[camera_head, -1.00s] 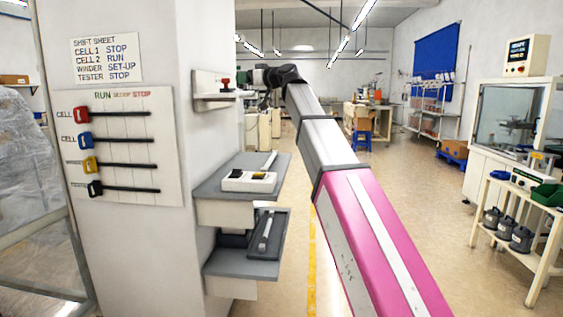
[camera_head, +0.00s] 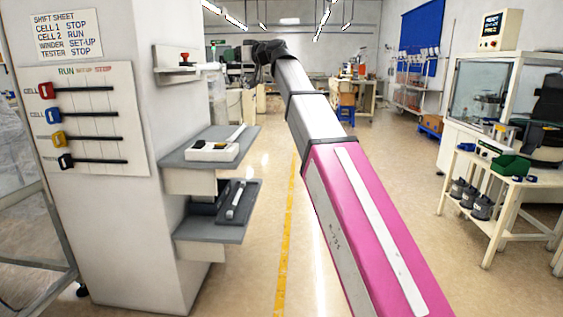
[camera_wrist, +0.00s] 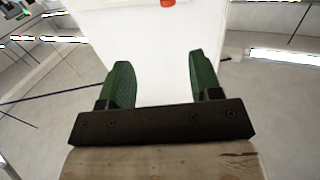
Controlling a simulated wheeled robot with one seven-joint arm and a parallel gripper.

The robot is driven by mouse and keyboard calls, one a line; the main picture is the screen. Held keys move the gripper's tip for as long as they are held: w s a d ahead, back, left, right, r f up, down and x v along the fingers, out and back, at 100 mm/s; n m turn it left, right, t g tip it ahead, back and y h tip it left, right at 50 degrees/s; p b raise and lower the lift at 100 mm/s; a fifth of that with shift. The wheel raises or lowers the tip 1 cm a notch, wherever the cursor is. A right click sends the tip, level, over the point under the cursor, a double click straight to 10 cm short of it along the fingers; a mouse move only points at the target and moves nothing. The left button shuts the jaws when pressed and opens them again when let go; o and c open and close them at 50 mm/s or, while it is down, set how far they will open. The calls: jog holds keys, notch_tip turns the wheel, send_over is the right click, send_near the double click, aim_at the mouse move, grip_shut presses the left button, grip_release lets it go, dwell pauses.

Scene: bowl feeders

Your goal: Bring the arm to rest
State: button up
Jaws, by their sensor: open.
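My arm, pink near the body and grey further out, reaches forward across the head view. Its dark wrist (camera_head: 268,50) is at the far end, high in the picture and right of the white pillar (camera_head: 165,220). The fingers cannot be made out there. In the wrist view my gripper (camera_wrist: 160,82) is open, with two green fingertips wide apart and nothing between them. A white surface with a red piece (camera_wrist: 168,3) at its top edge lies beyond the fingers.
The pillar carries a slider board (camera_head: 88,120), a small shelf with a red knob (camera_head: 185,60) and two grey shelves (camera_head: 210,145) holding small items. A cart (camera_head: 510,178) with a green bin stands at right. Open floor (camera_head: 300,270) lies between.

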jog(key=s+d+f+m+g+h, duration=0.1)
jog(key=d+f+m+h, duration=0.3)
jog(key=f, duration=1.1)
jog(key=d+f+m+g+h, duration=0.15)
jog(key=d+f, duration=0.55)
jog(key=f, duration=0.9)
jog(key=s+d+f+m+h, duration=0.1)
jog(key=d+f+m+h, duration=0.3)
jog(key=f, duration=1.1)
jog(key=s+d+f+m+g+h, duration=0.1)
jog(key=s+d+f+g+h, duration=0.1)
jog(key=s+d+f, duration=0.4)
jog(key=s+d+f+m+g+h, duration=0.1)
jog(key=s+d+f+g+h, duration=0.1)
jog(key=s+d+f, duration=0.5)
jog(key=s+d+f+m+g+h, duration=0.1)
jog(key=s+d+f, duration=0.6)
jog(key=f, duration=0.9)
jog(key=s+g+h, duration=0.1)
jog(key=s, duration=0.2)
jog(key=shift+s+d+f, duration=0.2)
jog(key=shift+s+d, duration=0.05)
jog(key=shift+s, duration=0.1)
